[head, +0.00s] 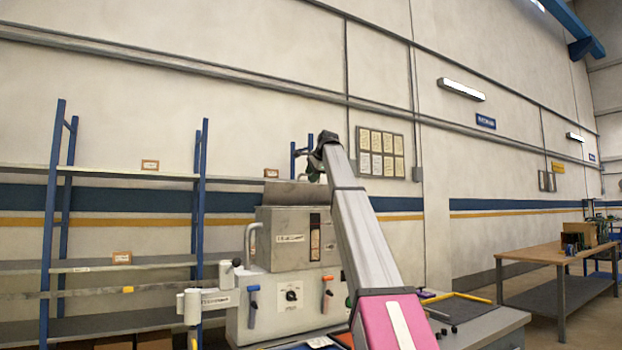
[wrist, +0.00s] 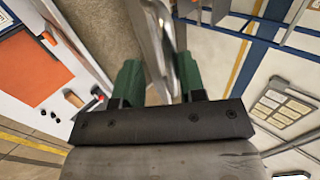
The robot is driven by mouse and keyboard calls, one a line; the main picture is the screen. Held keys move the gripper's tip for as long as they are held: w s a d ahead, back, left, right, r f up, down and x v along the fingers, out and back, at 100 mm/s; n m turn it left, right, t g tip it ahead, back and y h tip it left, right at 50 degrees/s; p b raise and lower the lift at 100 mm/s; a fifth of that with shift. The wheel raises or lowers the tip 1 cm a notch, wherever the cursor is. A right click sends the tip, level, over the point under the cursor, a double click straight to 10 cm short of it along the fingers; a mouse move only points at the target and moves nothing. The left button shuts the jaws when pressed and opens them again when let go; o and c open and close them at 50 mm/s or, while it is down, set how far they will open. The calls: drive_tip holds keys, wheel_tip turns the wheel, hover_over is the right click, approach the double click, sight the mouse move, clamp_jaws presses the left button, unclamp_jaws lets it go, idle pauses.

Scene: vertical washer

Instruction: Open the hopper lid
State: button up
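The washer (head: 275,300) stands left of my arm in the head view, with a grey hopper box (head: 285,240) on top. A grey panel (head: 290,192), seemingly the hopper lid, shows above the box; its exact angle is unclear. My gripper (head: 314,172) is high at the panel's right end, partly hidden by my arm. In the wrist view, my gripper's two green fingers (wrist: 160,82) stand apart with a shiny metal edge (wrist: 158,45) between them, seemingly part of the lid. I cannot tell whether both fingers press on it.
A blue-post shelf (head: 125,200) stands at the left against the wall. A grey table (head: 485,325) is at the lower right, and a wooden workbench (head: 545,255) stands farther right.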

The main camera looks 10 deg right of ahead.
drive_tip(key=v, duration=0.9)
drive_tip(key=shift+s+r, duration=0.2)
drive_tip(key=shift+r, duration=0.05)
